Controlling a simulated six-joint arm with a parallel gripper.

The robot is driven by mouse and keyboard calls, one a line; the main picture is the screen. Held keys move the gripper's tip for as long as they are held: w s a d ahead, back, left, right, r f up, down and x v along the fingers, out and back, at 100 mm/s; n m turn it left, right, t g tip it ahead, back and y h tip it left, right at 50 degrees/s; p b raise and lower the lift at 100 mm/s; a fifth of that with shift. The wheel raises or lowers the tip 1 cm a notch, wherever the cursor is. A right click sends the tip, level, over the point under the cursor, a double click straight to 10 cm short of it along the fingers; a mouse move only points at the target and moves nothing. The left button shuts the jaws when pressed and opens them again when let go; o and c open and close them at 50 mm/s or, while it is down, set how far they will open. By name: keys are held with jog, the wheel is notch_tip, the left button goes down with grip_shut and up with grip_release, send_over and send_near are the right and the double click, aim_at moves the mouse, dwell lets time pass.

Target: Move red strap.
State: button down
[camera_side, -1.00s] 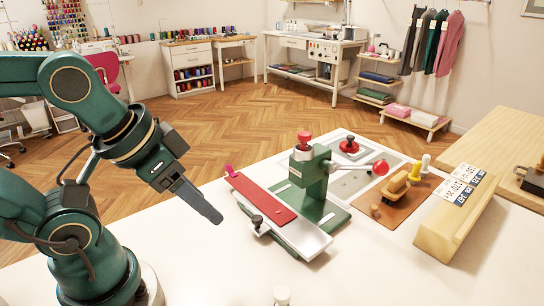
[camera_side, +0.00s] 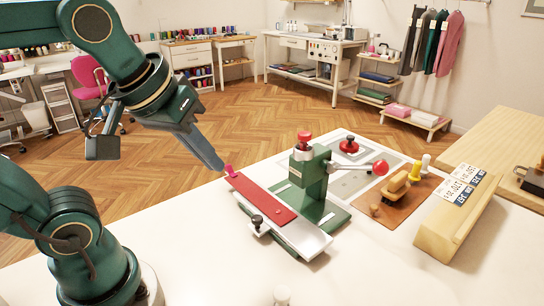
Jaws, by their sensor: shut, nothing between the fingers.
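The red strap (camera_side: 262,199) lies flat and lengthwise on the pale metal plate (camera_side: 307,241) of a green press (camera_side: 312,177). A pink tab or clip (camera_side: 229,170) sits at the strap's far left end. My gripper (camera_side: 220,167) points down and right, its fingers together and empty. Its tips show just left of the pink tab; whether they touch it I cannot tell.
A black knob (camera_side: 257,221) stands at the plate's front left edge. A brown board (camera_side: 410,203) with a wooden-handled tool lies to the right. A wooden block (camera_side: 452,222) holds printed cards.

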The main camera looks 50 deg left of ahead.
jog(key=w+a+r+n+g+y, duration=0.3)
jog(key=w+a+n, duration=0.6)
jog(key=w+a, duration=0.3)
jog(key=w+a+f+n+g, duration=0.25)
jog(key=a+f+n, duration=0.25)
jog(key=a+f, duration=0.65)
jog(key=shift+g, duration=0.25)
jog(key=f, duration=0.8)
jog(key=shift+s+a+f, duration=0.15)
jog(key=shift+a+f, duration=0.1)
jog(key=shift+a, duration=0.05)
jog(key=shift+d, duration=0.6)
